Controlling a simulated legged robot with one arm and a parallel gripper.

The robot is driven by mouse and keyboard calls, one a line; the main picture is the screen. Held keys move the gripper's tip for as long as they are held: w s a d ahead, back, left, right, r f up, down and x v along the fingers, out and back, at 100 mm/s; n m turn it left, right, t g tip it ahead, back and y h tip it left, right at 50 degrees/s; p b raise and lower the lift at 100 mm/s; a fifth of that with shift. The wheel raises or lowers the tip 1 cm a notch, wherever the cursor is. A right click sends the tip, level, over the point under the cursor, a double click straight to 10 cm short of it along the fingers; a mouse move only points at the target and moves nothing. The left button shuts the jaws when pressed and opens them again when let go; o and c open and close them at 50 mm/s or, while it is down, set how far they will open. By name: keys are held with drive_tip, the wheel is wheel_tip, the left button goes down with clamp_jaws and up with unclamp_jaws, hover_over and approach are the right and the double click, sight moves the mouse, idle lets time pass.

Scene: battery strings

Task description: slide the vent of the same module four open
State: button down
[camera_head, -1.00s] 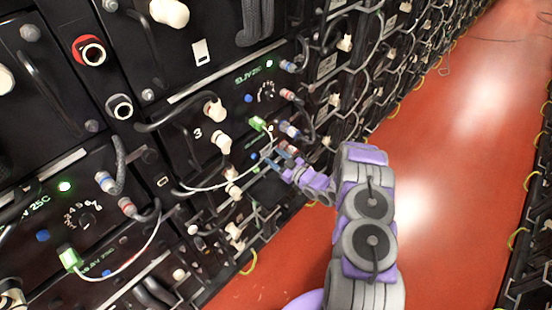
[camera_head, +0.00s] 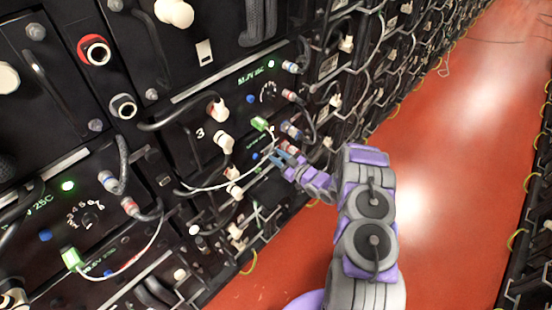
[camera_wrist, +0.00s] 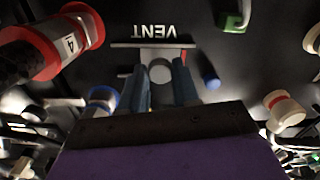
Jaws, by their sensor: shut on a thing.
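The vent (camera_wrist: 160,70) shows in the wrist view as a round grey knob on a pale plate, just below the upside-down label VENT (camera_wrist: 158,31). My gripper (camera_wrist: 160,86) has its two blue-grey fingers on either side of the knob, shut on it. A small strip of red shows on the plate to the right of the knob. In the head view my gripper (camera_head: 280,160) is at the rack face, below a green connector (camera_head: 259,123); the vent itself is too small to make out there.
A red-and-white plug marked 4 (camera_wrist: 68,44) stands out at the left of the wrist view. A white-and-red plug (camera_wrist: 285,110) and a blue button (camera_wrist: 211,81) are on the right. A white cable (camera_head: 215,186) loops close to my gripper. The red floor (camera_head: 450,160) is clear.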

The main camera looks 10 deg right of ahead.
sight(274, 145)
drive_tip(key=shift+w+d, duration=0.45)
drive_tip(key=shift+d, duration=0.25)
drive_tip(key=shift+w+d, duration=0.45)
drive_tip(key=shift+d, duration=0.2)
drive_tip(key=c, duration=0.8)
unclamp_jaws()
drive_tip(key=shift+d, duration=0.15)
drive_tip(key=p+v, duration=0.3)
drive_tip(key=v, duration=1.4)
drive_tip(key=shift+d+p, duration=0.15)
drive_tip(key=shift+p, duration=0.15)
